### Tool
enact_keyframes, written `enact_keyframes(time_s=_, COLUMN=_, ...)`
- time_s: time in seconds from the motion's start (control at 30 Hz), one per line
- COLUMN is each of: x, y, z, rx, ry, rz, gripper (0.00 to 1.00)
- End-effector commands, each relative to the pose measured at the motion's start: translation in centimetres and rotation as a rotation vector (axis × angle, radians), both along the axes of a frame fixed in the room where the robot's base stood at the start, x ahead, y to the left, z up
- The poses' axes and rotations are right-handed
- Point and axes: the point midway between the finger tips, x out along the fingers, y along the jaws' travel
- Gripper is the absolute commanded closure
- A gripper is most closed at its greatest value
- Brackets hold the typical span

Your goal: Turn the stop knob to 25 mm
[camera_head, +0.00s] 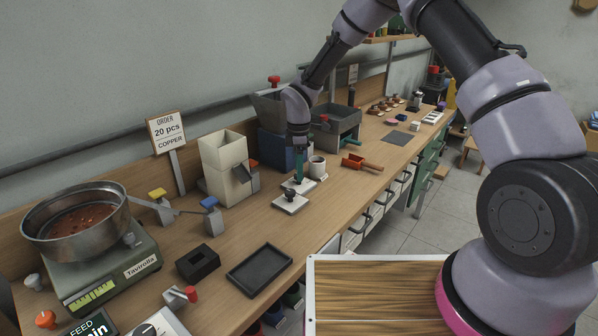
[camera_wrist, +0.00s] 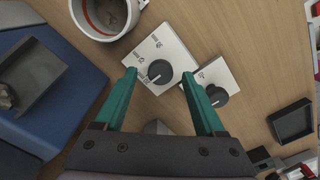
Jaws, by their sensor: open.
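Two white plates with dark round knobs lie on the bench. In the wrist view, the left plate (camera_wrist: 172,50) has small mm markings, and its knob (camera_wrist: 160,72) shows between my fingers. The markings are too small to read surely, and the knob's exact setting is unclear. The other plate (camera_wrist: 222,74), with its own knob (camera_wrist: 217,96), lies to the right, beyond the right finger. My gripper (camera_wrist: 158,76) is open, with teal fingers on either side of the left knob; I cannot tell whether they touch it. In the head view, my gripper (camera_head: 299,178) points down over the farther plate.
A white mug (camera_head: 317,168) stands close beside the farther plate. An orange scoop (camera_head: 358,162), a beige hopper (camera_head: 224,165) and a blue-based machine (camera_head: 273,147) stand nearby. A black tray (camera_head: 259,270) lies toward the front.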

Motion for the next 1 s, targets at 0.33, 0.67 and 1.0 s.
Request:
enact_keyframes(time_s=0.33, x=0.02, y=-0.01, z=-1.26, rx=0.000, ry=-0.001, rz=0.000, gripper=0.28)
enact_keyframes(time_s=0.67, x=0.02, y=-0.01, z=-1.23, rx=0.000, ry=-0.001, rz=0.000, gripper=1.00)
enact_keyframes(time_s=1.0, x=0.03, y=-0.02, z=-1.20, rx=-0.001, ry=-0.002, rz=-0.049, gripper=1.00)
